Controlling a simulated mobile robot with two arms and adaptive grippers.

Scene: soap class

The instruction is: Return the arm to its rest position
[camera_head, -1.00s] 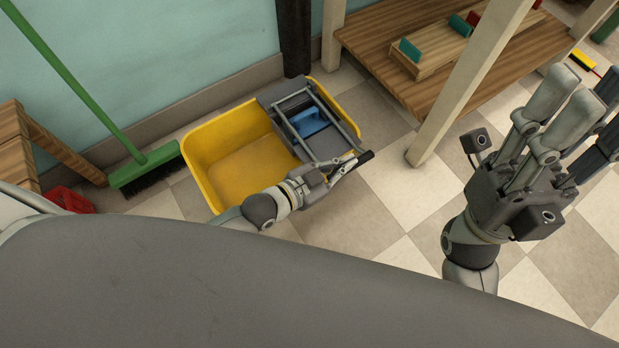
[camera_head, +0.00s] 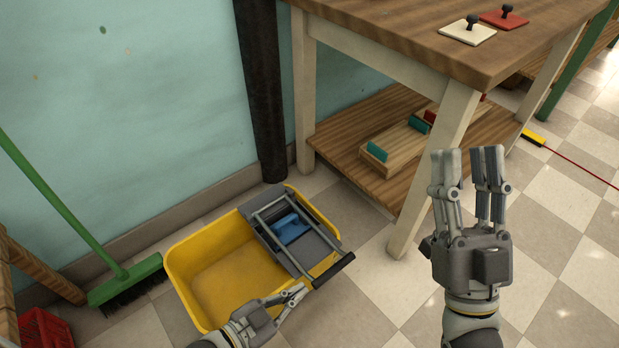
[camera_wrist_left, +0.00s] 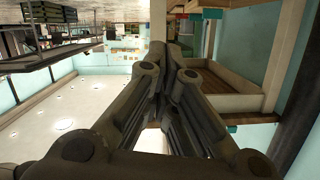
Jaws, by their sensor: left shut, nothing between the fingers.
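My left gripper (camera_head: 300,292) is low in the head view, at the front edge of the yellow mop bucket (camera_head: 205,285). It is shut and empty. I cannot tell whether it touches the bucket. In the left wrist view its fingers (camera_wrist_left: 172,85) are close together with nothing between them. My right gripper (camera_head: 468,165) points up in front of the table leg. Its fingers are apart and empty. A grey wringer (camera_head: 305,245) sits on the bucket's right part, with a blue object (camera_head: 291,229) in it.
A wooden table (camera_head: 400,35) with a lower shelf (camera_head: 335,140) stands behind the bucket and my right gripper. A green broom (camera_head: 125,282) leans on the wall at left, near a red crate (camera_head: 45,330). Tiled floor at right (camera_head: 560,230) is mostly clear.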

